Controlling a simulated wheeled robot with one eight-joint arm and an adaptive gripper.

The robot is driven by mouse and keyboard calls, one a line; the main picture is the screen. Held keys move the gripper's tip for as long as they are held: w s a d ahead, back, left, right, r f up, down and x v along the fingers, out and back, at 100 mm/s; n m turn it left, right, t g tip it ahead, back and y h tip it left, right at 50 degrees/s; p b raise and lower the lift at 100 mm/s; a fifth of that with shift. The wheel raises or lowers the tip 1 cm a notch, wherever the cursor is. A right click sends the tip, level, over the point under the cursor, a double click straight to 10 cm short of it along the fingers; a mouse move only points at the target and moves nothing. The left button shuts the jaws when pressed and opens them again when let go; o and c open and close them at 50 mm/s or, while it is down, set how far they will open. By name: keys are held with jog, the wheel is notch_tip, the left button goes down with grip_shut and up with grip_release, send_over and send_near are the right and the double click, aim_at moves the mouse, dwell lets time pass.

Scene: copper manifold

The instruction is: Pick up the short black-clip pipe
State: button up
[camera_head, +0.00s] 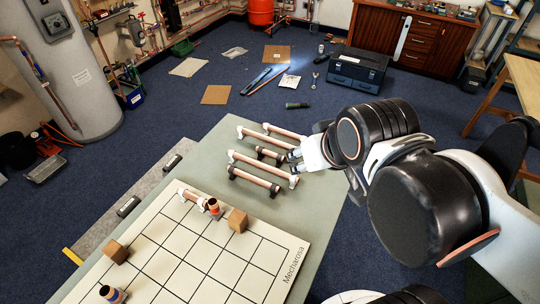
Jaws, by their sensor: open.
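The short black-clip pipe (269,153) is a small copper tube with black clips, lying on the grey-green table among other pipes. Its right end is close to my gripper (292,160). My gripper reaches in from the right, low over the table, with its fingertips beside that end. The fingers are open and small in view. I cannot tell whether they touch the pipe. A longer black-clip pipe (254,179) lies nearer to the camera.
A long white-clip pipe (262,167) lies between the two black-clip pipes, and more white-clip pipes (264,138) lie behind. A white grid board (215,262) with wooden blocks (237,220) and a short pipe (190,195) covers the near table.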

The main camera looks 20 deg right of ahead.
jog(key=shift+w, duration=0.1)
jog(key=m+g+y+b, duration=0.2)
jog(key=m+g, duration=0.1)
jog(key=m, duration=2.3)
send_over(271, 153)
jog(key=s, duration=0.1)
jog(key=f, duration=2)
jog(key=shift+s+d+f, duration=0.1)
jog(key=shift+d+f, duration=0.15)
jog(key=shift+d, duration=0.15)
jog(key=b+x, duration=0.1)
jog(key=x, duration=0.2)
jog(key=b+x, duration=0.1)
jog(key=shift+s+d+f+b, duration=0.1)
jog(key=shift+s+f+b, duration=0.2)
jog(key=shift+f, duration=0.05)
jog(key=shift+w+f, duration=0.25)
jog(key=shift+f, duration=0.15)
